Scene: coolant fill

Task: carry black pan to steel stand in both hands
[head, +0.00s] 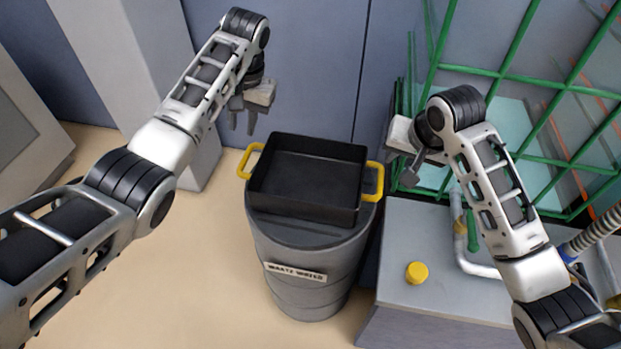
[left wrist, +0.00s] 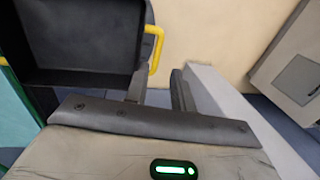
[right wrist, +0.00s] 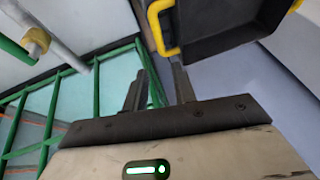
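The black pan (head: 308,178) is a square tray with yellow handles, resting on top of a grey barrel. Its left handle (head: 249,161) and right handle (head: 375,182) stick out at the sides. My left gripper (head: 243,122) is above and behind the left handle, apart from it; in the left wrist view its fingers (left wrist: 158,88) are spread and empty beside the handle (left wrist: 154,48). My right gripper (head: 402,172) is just right of the right handle; in the right wrist view its fingers (right wrist: 158,85) are spread and empty, below the handle (right wrist: 160,28). I cannot make out the steel stand for certain.
A grey bench (head: 440,315) to the right holds a yellow cap (head: 417,272) and a bent pipe (head: 466,255). A green wire cage (head: 520,80) stands behind. Floor is clear at left.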

